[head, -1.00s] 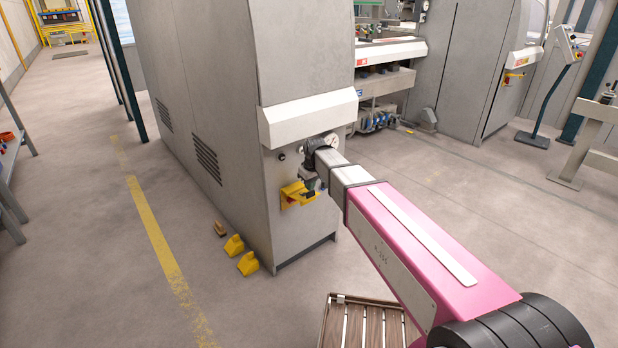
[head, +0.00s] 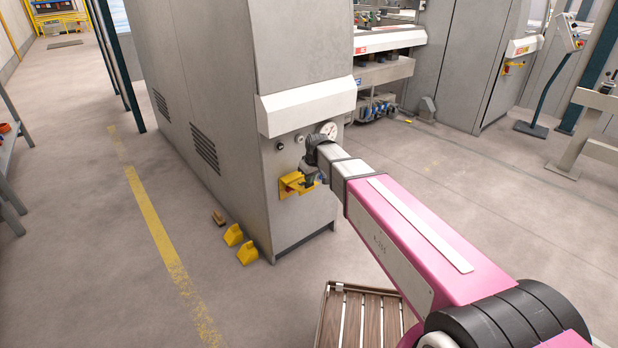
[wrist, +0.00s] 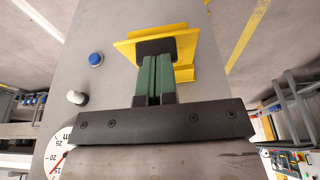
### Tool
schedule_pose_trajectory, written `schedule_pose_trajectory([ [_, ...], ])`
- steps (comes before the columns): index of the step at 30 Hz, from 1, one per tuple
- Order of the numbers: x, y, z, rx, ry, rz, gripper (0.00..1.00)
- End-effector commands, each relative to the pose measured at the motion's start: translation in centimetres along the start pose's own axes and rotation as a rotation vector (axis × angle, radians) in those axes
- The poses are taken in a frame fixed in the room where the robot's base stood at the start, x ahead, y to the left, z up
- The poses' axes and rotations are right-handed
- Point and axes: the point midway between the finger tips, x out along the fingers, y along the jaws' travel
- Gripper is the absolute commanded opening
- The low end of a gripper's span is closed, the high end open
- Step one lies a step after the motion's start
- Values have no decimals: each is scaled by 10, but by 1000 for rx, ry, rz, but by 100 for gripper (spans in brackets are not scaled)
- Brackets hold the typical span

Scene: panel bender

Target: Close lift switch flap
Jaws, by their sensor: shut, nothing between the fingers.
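The yellow lift switch housing with its flap (head: 290,186) is on the lower end face of the grey machine. In the wrist view the yellow flap (wrist: 128,46) shows as a plate standing out from the panel, with more yellow plate behind it. My gripper (wrist: 157,62) is shut and empty, its green fingers together. The fingertips are right at the yellow part, in front of a dark block; I cannot tell whether they touch it. In the head view my gripper (head: 310,181) covers the housing's right side.
A blue button (wrist: 96,59), a pale knob (wrist: 76,97) and a dial gauge (wrist: 60,155) sit on the same panel close by. A white ledge (head: 307,107) juts out above. A slatted wooden platform (head: 341,315) lies below my arm.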

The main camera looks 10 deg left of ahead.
Motion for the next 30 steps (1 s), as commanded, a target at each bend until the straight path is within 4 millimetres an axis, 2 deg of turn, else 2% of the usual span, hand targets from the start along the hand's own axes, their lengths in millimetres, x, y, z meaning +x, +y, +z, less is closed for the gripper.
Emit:
schedule_pose_trajectory([
  [8,7,0,11,2,84,-1,0],
  [18,34,0,32,4,352,0,0],
  [30,56,0,39,2,555,1,0],
])
